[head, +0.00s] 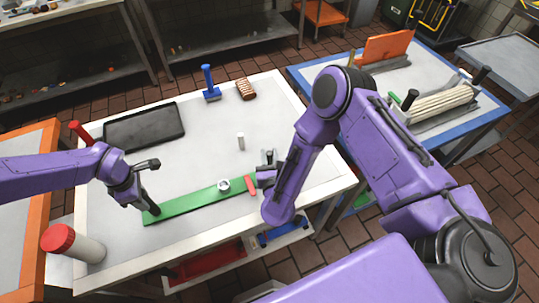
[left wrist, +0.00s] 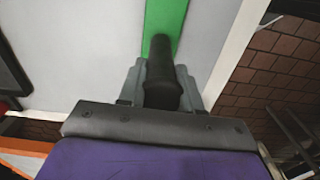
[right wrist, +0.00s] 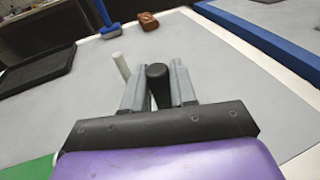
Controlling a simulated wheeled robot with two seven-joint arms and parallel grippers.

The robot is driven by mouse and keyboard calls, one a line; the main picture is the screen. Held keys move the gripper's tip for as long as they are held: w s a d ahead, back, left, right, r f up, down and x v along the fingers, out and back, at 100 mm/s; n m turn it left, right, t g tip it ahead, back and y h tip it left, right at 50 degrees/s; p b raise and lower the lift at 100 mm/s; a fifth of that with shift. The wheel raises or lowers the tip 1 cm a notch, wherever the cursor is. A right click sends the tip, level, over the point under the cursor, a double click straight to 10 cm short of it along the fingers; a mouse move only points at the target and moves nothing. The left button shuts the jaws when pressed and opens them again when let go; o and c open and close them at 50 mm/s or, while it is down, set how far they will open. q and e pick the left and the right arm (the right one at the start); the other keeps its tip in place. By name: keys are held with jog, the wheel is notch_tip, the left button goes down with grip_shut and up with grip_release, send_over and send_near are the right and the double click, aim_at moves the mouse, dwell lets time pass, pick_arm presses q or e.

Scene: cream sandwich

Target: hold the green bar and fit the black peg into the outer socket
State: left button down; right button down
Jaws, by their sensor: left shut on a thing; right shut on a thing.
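The green bar (head: 190,203) lies slanted along the table's front; it also shows in the left wrist view (left wrist: 165,18). My left gripper (head: 148,200) is shut on a black upright handle (left wrist: 161,78) at the bar's left end. My right gripper (right wrist: 158,88) is shut on the black peg (right wrist: 158,76), whose rounded top shows between the fingers. In the head view it is near the bar's right end, partly hidden by my arm. A white ring (head: 223,185) and a red piece (head: 251,185) sit on the bar. I cannot make out the outer socket or the peg's lower end.
A white peg (head: 241,141) stands behind the bar. A black tray (head: 144,127), a blue-handled tool (head: 210,84) and a brown ridged block (head: 246,89) lie farther back.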

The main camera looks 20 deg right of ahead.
aim_at(270, 163)
jog(key=shift+f, duration=1.2)
jog(key=shift+f, duration=0.3)
jog(key=shift+f, duration=0.4)
jog(key=c, duration=0.8)
grip_release()
jog(key=v, duration=1.2)
jog(key=shift+a, duration=0.1)
